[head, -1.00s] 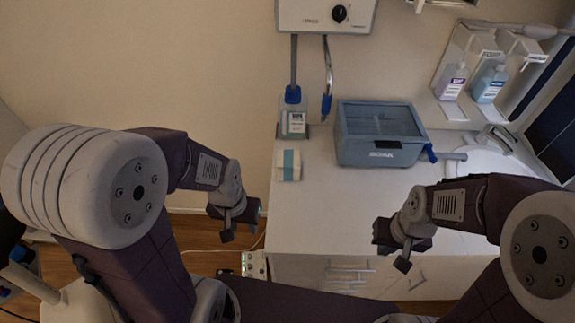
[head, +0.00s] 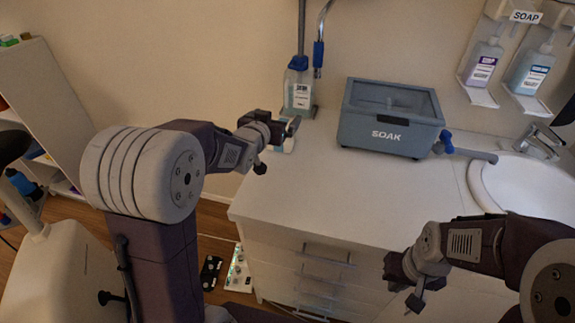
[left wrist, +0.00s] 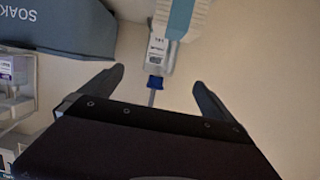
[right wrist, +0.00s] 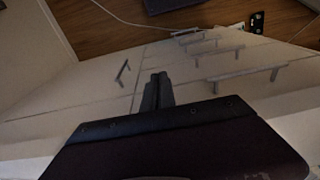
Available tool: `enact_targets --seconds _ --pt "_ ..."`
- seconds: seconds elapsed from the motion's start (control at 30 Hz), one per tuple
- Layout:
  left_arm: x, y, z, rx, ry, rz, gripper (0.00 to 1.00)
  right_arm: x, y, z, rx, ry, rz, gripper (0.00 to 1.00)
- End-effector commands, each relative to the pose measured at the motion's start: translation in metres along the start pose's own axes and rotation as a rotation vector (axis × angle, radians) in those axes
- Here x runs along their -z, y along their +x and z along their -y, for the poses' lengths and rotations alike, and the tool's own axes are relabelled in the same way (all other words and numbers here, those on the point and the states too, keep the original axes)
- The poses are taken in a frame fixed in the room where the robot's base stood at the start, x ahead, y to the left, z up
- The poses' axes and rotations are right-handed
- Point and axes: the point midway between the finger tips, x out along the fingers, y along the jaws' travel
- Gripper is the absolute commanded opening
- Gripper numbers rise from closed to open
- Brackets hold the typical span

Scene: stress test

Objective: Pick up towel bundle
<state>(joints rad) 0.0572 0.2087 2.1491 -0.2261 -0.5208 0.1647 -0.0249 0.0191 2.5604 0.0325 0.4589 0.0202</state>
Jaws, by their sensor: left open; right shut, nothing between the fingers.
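The towel bundle, white with a teal band, lies on the counter near its left back corner. In the head view its visible part (head: 289,145) is largely covered by my left gripper (head: 277,147). In the left wrist view the bundle (left wrist: 200,18) shows at the top edge, cut off by the frame, beyond the spread fingers (left wrist: 159,80). My left gripper is open and empty; no contact with the bundle shows.
A clear bottle (head: 299,90) stands behind the bundle against the wall. A grey SOAK box (head: 388,120) stands right of it, with a sink (head: 520,185) further right. Drawers with handles (head: 325,255) are below the counter (head: 380,195), whose middle is clear.

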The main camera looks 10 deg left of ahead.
Motion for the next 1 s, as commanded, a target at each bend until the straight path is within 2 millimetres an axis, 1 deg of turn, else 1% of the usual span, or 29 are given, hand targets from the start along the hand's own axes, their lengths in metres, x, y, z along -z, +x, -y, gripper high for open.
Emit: enact_targets --seconds 0.03,0.1,0.2,0.37,0.6,0.77,0.83,1.0 --pt "-0.039 0.014 0.005 0.008 -0.001 0.004 1.0 -0.004 0.038 -0.001 0.0 0.0 0.0 0.0" --pt "-0.057 0.02 0.01 0.016 -0.004 0.013 1.0 -0.005 0.052 -0.001 0.0 0.0 0.0 0.0" --pt "-0.069 0.023 0.013 0.022 -0.007 0.021 1.0 -0.006 0.06 -0.001 0.0 0.0 0.0 0.0" --pt "-0.067 0.023 0.014 0.024 -0.008 0.023 1.0 -0.005 0.058 -0.001 0.0 0.0 -0.001 0.0" --pt "-0.068 0.057 0.015 0.024 -0.007 0.025 1.0 -0.006 0.059 -0.001 0.0 0.0 -0.001 0.0" --pt "-0.067 0.062 0.015 0.024 -0.007 0.024 1.0 -0.006 0.06 -0.001 0.0 0.0 -0.001 0.0" --pt "-0.068 0.071 0.014 0.023 -0.007 0.024 1.0 -0.006 0.061 -0.001 0.0 0.0 -0.001 0.0" --pt "-0.069 0.102 0.014 0.023 -0.008 0.025 1.0 -0.006 0.062 -0.001 0.0 0.0 -0.001 0.0"
